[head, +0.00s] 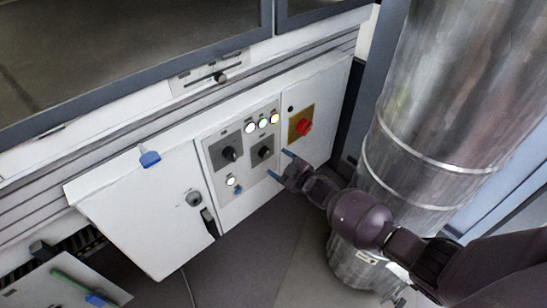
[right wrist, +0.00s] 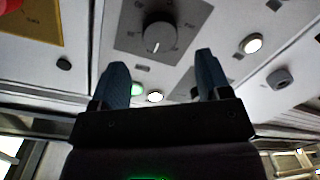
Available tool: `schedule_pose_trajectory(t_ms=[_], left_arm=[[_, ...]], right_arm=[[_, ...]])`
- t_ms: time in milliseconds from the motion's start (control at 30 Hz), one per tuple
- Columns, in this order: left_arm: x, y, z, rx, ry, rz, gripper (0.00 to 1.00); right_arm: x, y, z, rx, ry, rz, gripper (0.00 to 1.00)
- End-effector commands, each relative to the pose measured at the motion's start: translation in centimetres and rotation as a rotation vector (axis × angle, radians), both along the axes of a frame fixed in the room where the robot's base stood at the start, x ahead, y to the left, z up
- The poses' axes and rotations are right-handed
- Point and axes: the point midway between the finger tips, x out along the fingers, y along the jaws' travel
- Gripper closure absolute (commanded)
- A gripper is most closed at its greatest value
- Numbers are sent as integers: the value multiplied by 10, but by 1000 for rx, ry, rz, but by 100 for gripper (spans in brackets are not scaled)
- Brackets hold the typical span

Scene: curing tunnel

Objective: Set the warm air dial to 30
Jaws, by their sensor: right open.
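The grey control panel (head: 213,151) on the white cabinet carries two dark dials, a left one (head: 229,154) and a right one (head: 263,153). Their labels are too small to read, so I cannot tell which is the warm air dial. My right gripper (head: 281,164) is open and empty in front of the panel's right edge, close to the right dial. In the right wrist view a dark round dial (right wrist: 160,32) on a grey plate lies beyond the two blue fingers, apart from them. Its white mark points down in that picture. My left gripper is not in view.
A red switch (head: 303,127) on a yellow plate sits right of the panel. Lit lamps (head: 263,124) are above the dials. A large metal duct (head: 423,130) stands close to my right arm. A cabinet door (head: 150,215) with a lock is at left. Floor is clear below.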

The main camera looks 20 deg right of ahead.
Motion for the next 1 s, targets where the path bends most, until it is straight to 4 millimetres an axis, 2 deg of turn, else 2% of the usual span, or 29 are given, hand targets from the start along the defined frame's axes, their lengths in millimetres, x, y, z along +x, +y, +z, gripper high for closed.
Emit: schedule_pose_trajectory(t_ms=[33,200,400,1000], left_arm=[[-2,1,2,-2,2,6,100],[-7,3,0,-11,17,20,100],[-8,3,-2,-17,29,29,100],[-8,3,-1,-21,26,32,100]], right_arm=[[-7,-4,7,-1,-6,-1,30],[-31,-13,6,-1,-4,-1,30],[-46,-19,5,0,-2,0,30],[-50,-20,3,0,0,0,30]])
